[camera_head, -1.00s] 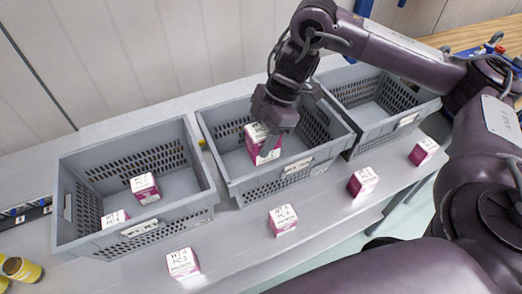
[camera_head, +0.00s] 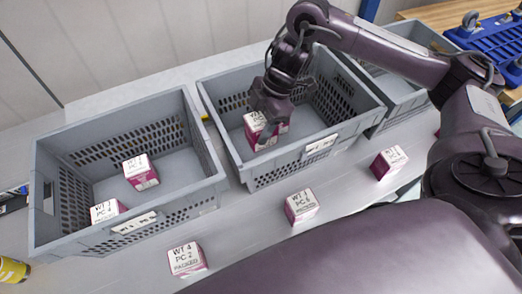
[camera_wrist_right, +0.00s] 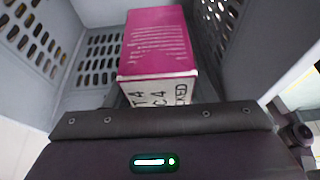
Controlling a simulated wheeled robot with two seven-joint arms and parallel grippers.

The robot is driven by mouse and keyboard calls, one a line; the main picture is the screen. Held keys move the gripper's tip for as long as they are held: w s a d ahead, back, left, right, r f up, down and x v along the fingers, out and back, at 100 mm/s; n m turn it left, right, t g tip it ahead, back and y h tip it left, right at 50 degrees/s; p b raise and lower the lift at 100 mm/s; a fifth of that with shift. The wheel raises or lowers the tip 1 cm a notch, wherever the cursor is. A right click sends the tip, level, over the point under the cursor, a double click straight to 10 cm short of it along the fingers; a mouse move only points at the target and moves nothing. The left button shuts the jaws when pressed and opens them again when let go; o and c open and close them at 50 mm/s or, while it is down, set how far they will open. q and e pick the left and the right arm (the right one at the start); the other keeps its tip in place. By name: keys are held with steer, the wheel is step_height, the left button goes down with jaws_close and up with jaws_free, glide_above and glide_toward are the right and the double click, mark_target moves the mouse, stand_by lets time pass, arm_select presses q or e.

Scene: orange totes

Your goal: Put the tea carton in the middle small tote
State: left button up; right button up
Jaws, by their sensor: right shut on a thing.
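The tea carton (camera_head: 256,128), pink with a white printed face, is inside the middle small grey tote (camera_head: 318,147). My right gripper (camera_head: 270,112) reaches down into this tote from above and is shut on the carton, partly covering it. In the right wrist view the carton (camera_wrist_right: 158,45) fills the middle, between perforated grey tote walls (camera_wrist_right: 95,55). I cannot tell whether the carton touches the tote floor. My left gripper is not in view.
The left grey tote (camera_head: 150,222) holds two similar cartons (camera_head: 141,172). The right grey tote (camera_head: 395,97) is partly behind my arm. More cartons, such as one (camera_head: 301,206), stand on the grey table in front of the totes. A yellow can (camera_head: 12,269) is at lower left.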

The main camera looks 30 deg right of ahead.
mark_target(259, 147)
step_height(259, 147, down, 9)
steer(key=shift+f+b, duration=0.15)
steer(key=shift+b, duration=0.65)
step_height(259, 147, down, 2)
steer(key=shift+s+f, duration=0.1)
steer(key=shift+f, duration=0.4)
steer(key=shift+f, duration=0.15)
steer(key=o, duration=1.1)
